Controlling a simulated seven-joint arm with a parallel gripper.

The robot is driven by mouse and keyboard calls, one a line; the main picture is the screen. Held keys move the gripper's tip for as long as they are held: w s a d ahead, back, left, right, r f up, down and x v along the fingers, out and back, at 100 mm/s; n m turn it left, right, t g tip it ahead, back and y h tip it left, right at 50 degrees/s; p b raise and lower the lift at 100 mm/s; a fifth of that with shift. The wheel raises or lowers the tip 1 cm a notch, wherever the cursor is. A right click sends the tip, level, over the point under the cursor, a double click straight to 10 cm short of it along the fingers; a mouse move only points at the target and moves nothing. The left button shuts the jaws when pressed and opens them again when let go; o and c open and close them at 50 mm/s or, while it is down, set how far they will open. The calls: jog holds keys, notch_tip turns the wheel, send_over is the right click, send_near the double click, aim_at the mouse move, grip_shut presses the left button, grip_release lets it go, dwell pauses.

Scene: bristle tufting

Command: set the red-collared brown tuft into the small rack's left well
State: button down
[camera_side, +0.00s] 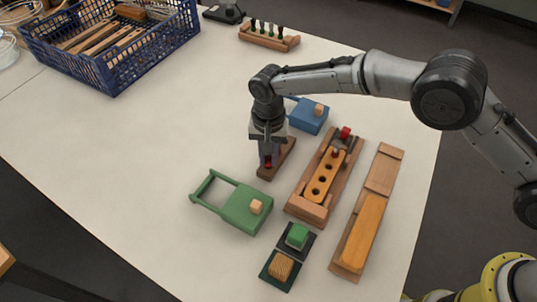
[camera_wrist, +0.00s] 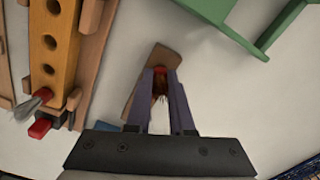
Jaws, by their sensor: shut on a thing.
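My gripper (camera_side: 268,165) points down at the small brown wooden rack (camera_side: 284,160) near the middle of the table. It is shut on the brown tuft, whose red collar (camera_wrist: 160,70) shows between the fingertips in the wrist view. The brown bristles (camera_wrist: 158,88) show between the fingers there. The rack (camera_wrist: 138,92) lies behind the fingertips in the wrist view, and the fingers cover much of it. Its wells are hidden, and I cannot tell whether the tuft is in a well or above it.
An orange block with holes (camera_side: 316,190) sits in a wooden holder to the right. A green handled piece (camera_side: 240,208) stands at front left, a blue one (camera_side: 306,117) behind. A long wooden tray (camera_side: 381,172) lies far right. A blue basket (camera_side: 115,72) stands at back left.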

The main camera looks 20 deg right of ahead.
jog(key=shift+f, duration=0.4)
dwell(0.9)
jog(key=shift+c, duration=1.6)
grip_release()
jog(key=shift+r, duration=0.1)
jog(key=shift+r, duration=3.45)
